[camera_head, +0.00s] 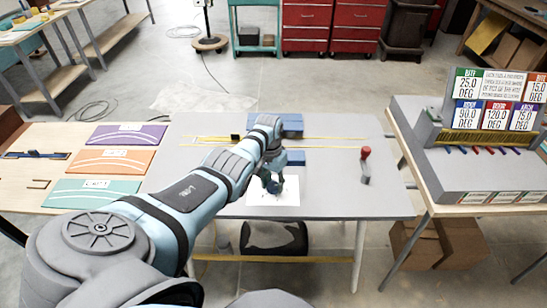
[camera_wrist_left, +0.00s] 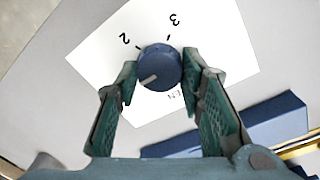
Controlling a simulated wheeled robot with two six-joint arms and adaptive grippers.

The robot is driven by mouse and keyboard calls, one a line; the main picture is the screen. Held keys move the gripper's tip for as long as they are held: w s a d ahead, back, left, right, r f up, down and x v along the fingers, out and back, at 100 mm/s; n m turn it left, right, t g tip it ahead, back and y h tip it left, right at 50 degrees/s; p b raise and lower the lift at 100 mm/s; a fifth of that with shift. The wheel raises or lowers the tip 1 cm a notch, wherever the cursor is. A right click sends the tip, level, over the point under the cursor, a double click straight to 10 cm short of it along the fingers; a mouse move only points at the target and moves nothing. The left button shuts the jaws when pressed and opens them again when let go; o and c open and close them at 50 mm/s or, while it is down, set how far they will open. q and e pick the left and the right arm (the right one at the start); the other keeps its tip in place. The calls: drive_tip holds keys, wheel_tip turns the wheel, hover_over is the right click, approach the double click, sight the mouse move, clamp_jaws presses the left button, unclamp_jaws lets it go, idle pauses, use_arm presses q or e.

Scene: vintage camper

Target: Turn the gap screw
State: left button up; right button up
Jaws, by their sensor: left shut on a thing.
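The gap screw is a dark blue round knob (camera_wrist_left: 160,66) on a white dial sheet (camera_wrist_left: 95,50) in the left wrist view. The figures 2 and 3 and part of a word show beside it. A pale pointer mark on the knob points to the lower left. My left gripper (camera_wrist_left: 160,78) has its green fingers on either side of the knob and is shut on it. In the head view my left gripper (camera_head: 272,183) reaches down over the white sheet (camera_head: 285,199) on the grey table and mostly hides the knob. My right gripper is not in view.
Blue blocks (camera_head: 293,157) and yellow strips (camera_head: 325,139) lie behind the sheet on the grey table (camera_head: 370,205). A red-topped lever (camera_head: 366,153) stands to the right. Purple, orange and teal panels (camera_head: 110,161) lie at left. A sign rack (camera_head: 490,115) stands at right.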

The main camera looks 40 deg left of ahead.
sight(271, 183)
use_arm(q)
drive_tip(key=o, duration=1.1)
drive_tip(key=shift+o, duration=0.3)
wheel_tip(271, 183, up, 12)
drive_tip(key=shift+a, duration=0.4)
